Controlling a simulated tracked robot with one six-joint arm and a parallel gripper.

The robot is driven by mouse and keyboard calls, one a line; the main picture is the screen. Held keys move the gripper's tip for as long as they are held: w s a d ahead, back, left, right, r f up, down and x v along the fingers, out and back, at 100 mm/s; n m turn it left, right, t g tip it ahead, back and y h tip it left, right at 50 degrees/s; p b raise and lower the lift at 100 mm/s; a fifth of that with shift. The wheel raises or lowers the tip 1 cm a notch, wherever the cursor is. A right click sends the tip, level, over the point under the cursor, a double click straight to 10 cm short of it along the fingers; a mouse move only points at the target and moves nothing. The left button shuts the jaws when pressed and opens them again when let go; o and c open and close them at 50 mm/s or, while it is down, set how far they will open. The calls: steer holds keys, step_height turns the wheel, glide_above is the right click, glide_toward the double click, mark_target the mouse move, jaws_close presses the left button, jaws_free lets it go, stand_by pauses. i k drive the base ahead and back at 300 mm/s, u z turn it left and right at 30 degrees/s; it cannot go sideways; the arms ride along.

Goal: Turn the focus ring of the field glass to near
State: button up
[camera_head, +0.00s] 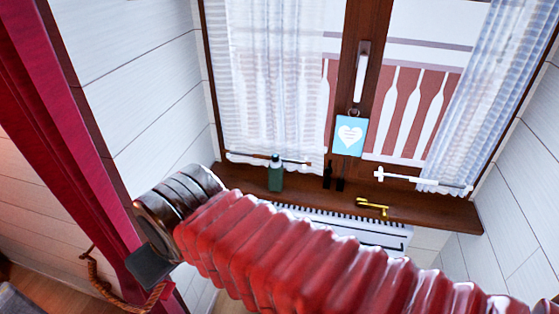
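No thing in view is plainly a field glass, and no focus ring can be made out. A small dark green upright object (275,174) with a narrower top stands on the brown window sill (440,212), left of the middle. I cannot tell whether it is the field glass or a bottle. Two small dark upright shapes (333,178) stand close together right of it. A small yellow, brass-like object (372,206) lies farther right on the sill. My arm, in a red ribbed sleeve with a dark ringed joint, crosses in front. My gripper's fingers do not show.
White lace curtains (265,80) hang at the window. A blue tag with a white heart (350,136) hangs from the window handle (361,70). A white radiator (390,236) is below the sill. A red curtain (75,120) and a rope tie (97,275) are at left.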

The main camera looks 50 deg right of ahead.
mark_target(274, 165)
steer(key=k, duration=1.25)
steer(key=z, duration=0.65)
steer(key=i, duration=2)
steer(key=u, duration=0.65)
